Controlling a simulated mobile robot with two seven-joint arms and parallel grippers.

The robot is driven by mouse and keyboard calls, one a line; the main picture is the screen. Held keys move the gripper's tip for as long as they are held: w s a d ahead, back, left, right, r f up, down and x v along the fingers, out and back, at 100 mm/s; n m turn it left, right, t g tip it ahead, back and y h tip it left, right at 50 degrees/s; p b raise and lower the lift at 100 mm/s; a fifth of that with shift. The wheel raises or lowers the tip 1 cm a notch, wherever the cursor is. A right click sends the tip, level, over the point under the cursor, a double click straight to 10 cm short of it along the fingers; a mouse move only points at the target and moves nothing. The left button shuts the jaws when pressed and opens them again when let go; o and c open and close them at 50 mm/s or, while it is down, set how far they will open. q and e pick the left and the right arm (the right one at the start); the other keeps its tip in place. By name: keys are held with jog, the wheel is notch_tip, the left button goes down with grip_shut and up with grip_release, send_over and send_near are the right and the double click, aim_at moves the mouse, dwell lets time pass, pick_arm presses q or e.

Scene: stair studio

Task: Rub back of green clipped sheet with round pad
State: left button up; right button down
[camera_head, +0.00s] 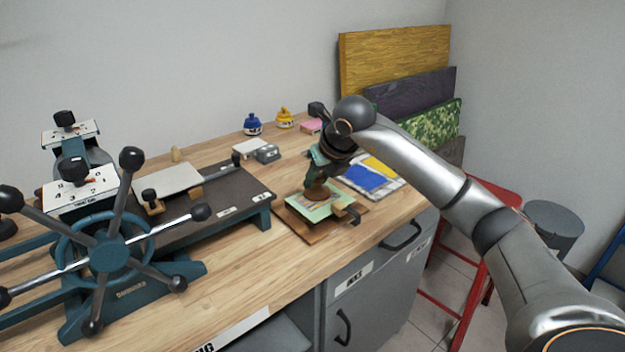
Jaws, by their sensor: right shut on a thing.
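The green sheet (301,205) lies on a brown wooden board (296,227) near the right end of the bench. A small clip (353,216) sits at its front right edge. My right gripper (319,180) points down over the sheet and is shut on a round brown pad (319,192). The pad is at the sheet's surface; I cannot tell whether it touches it. The gripper and pad cover part of the sheet. My left gripper does not show.
A teal press with a spoked wheel (108,255) fills the left of the wooden bench (240,282). Blue and yellow sheets (368,179) lie right of the board. Blue (253,126) and yellow (285,118) pots stand at the back. A red stool (462,300) stands at the right.

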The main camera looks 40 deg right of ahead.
jog(key=shift+d+f, duration=0.1)
jog(key=shift+d, duration=1.2)
jog(key=shift+s, duration=0.55)
jog(key=shift+a, duration=1.1)
jog(key=shift+s+a, duration=0.1)
jog(key=shift+s+a, duration=0.1)
jog(key=shift+a, duration=1.75)
jog(key=shift+d, duration=2.1)
jog(key=shift+d, duration=0.15)
